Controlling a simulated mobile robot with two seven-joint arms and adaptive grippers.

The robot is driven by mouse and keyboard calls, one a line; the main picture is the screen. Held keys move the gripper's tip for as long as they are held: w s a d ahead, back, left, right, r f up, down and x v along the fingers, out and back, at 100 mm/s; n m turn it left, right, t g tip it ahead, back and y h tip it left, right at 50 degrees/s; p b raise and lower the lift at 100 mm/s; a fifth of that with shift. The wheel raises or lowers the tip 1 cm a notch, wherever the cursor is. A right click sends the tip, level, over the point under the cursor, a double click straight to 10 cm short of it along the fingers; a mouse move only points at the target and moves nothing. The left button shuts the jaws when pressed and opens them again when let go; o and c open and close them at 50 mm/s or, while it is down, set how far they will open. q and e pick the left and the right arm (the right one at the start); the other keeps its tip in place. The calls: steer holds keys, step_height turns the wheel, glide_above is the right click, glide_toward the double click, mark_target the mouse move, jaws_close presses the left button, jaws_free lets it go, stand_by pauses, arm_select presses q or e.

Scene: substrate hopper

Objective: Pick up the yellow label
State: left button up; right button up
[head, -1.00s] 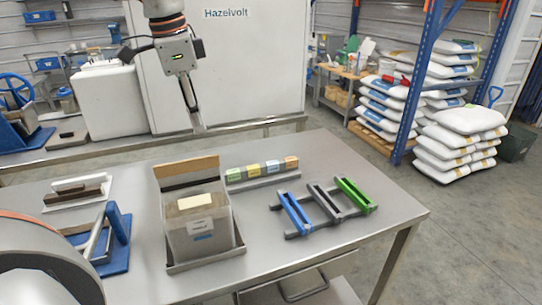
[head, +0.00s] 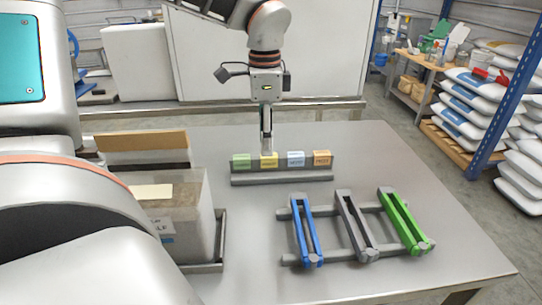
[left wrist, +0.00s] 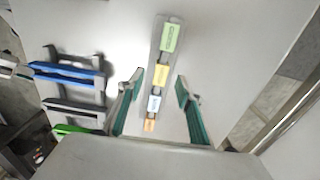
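The yellow label (head: 268,161) stands in a grey holder (head: 282,179), between a green label (head: 241,160) and a light blue label (head: 296,159). An orange label (head: 322,158) stands at the right end. My left gripper (head: 267,145) points down above the yellow label, and its fingertips overlap the label's top edge in the head view. In the left wrist view the fingers are open and empty, one on each side of the holder, with the yellow label (left wrist: 161,75) between the fingertips. The height gap is hard to judge.
A rack (head: 285,213) with blue, grey and green clamp-like pieces lies in front of the holder, to the right. A bin with substrate (head: 190,220) stands to the left, partly hidden by my own body. The table right of the holder is clear.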

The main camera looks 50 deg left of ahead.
mark_target(269, 160)
arm_select(q)
steer(key=f, duration=0.5)
steer(key=shift+w, duration=0.2)
steer(key=c, duration=0.8)
steer(key=shift+r, duration=0.1)
steer(key=shift+c, duration=0.2)
